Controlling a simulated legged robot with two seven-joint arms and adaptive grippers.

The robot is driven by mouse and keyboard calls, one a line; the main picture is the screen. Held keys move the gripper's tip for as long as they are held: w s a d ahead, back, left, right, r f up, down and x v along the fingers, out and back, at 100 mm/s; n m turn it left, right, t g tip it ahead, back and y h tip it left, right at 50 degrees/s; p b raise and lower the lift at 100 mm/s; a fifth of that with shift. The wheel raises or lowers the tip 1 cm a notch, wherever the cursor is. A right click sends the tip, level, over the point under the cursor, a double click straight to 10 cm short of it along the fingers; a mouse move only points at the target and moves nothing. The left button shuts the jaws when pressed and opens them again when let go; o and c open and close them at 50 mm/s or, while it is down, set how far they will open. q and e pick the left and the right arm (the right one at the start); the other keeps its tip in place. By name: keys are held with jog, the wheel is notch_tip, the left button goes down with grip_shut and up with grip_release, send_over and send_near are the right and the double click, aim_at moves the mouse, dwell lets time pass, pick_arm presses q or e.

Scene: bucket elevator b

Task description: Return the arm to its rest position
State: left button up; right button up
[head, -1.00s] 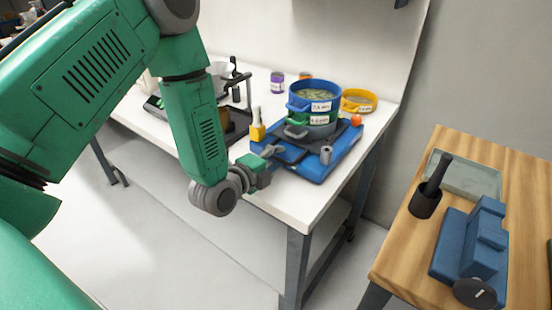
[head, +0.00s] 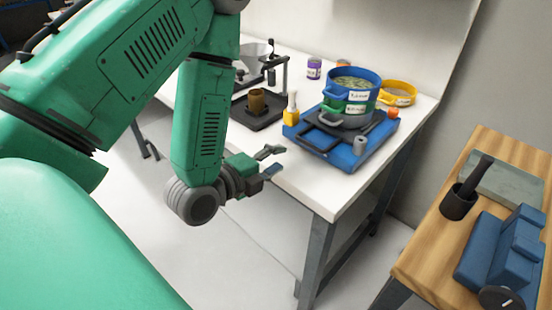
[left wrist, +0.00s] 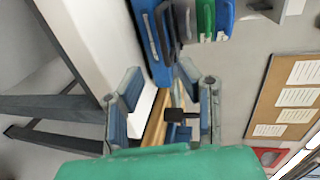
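My left gripper (head: 272,161) is open and empty, its two fingers apart. It hangs at the front edge of the white table (head: 318,187), left of and in front of the blue sieve shaker (head: 352,150). It does not touch the shaker. My green left arm (head: 198,130) comes in from the left and bends down to the gripper. In the left wrist view both fingers of the left gripper (left wrist: 160,92) show spread, with nothing between them up close. My right gripper is in no view.
Stacked sieves (head: 350,95) stand on the shaker. A yellow-based brush (head: 291,110) and a brown cup (head: 257,102) on a black tray are behind the gripper. A wooden table (head: 440,235) at right holds a mortar (head: 459,203) and a blue device (head: 500,256). Floor before the white table is clear.

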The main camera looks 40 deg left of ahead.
pick_arm(q)
jog(key=shift+s, duration=0.1)
dwell(0.5)
jog(key=f+n+g, duration=0.1)
jog(key=f, duration=0.1)
jog(key=s+d+f+n+g, duration=0.1)
jog(key=f, duration=0.2)
jog(key=s+f+n+g+b, duration=0.1)
jog(key=f, duration=0.1)
jog(key=shift+s+d+f, duration=0.15)
jog(key=shift+d+f, duration=0.15)
jog(key=s+d+f+n+g+y+b, duration=0.1)
jog(key=s+d+f+n+g+b, duration=0.1)
jog(key=s+f+n+g, duration=1)
jog(key=s+d+f+n, duration=0.1)
jog(key=s+f+n, duration=0.2)
jog(key=s+f, duration=0.2)
jog(key=shift+s, duration=1.2)
jog(key=shift+w+a+f, duration=0.1)
jog(key=shift+w+f, duration=0.05)
